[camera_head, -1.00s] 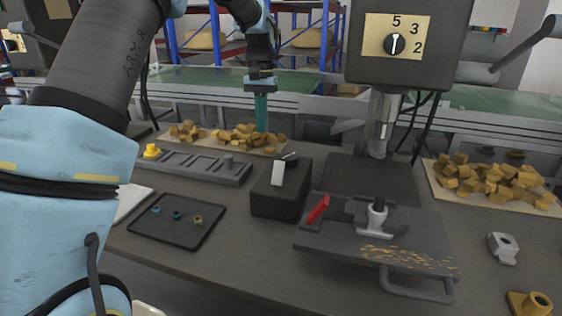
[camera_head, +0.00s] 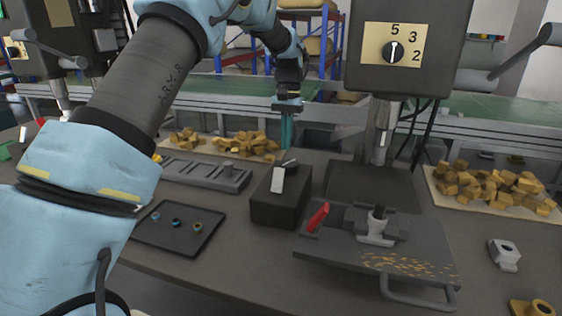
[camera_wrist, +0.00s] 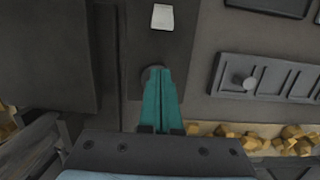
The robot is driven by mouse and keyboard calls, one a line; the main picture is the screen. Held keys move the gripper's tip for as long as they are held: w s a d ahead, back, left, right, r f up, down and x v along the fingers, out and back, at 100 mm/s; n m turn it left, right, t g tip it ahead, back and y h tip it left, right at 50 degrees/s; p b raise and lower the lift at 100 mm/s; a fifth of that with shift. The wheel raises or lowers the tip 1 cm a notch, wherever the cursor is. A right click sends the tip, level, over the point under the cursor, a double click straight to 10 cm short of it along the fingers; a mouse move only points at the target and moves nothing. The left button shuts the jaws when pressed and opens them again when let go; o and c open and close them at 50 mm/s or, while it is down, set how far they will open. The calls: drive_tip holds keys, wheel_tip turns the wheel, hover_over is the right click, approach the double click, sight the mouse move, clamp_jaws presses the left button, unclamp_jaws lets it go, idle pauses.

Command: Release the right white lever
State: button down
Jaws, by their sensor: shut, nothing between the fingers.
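A white lever (camera_head: 277,181) stands tilted on the front of a black box (camera_head: 290,208) in the middle of the table. It also shows in the wrist view as a small white block (camera_wrist: 162,17) at the top. My gripper (camera_head: 287,143) has teal fingers, shut together and empty. It points down behind the box in the head view, apart from the lever. In the wrist view my gripper (camera_wrist: 156,76) points up toward the lever, with a dark round knob (camera_wrist: 152,72) partly hidden behind the fingertips. Whether the fingers touch the knob cannot be told.
A drill press head (camera_head: 408,50) stands right of my gripper, over a vise plate with a red handle (camera_head: 318,216). A grey slotted rack (camera_head: 205,174) and a black tray (camera_head: 150,238) lie left. Wood-coloured pieces (camera_head: 490,188) lie in piles at the back and right.

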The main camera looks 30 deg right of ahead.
sight(284, 163)
drive_tip(key=f, duration=0.2)
drive_tip(key=f+p, duration=0.1)
drive_tip(key=f, duration=0.1)
drive_tip(key=f+p, duration=0.1)
drive_tip(key=f, duration=0.2)
drive_tip(key=shift+s+a, duration=0.4)
drive_tip(key=shift+s+a+r+p, duration=0.7)
drive_tip(key=shift+s+a+r, duration=0.15)
drive_tip(key=shift+r, duration=0.1)
drive_tip(key=shift+s+a+r, duration=0.1)
drive_tip(key=shift+s+a, duration=0.2)
drive_tip(key=shift+s, duration=0.1)
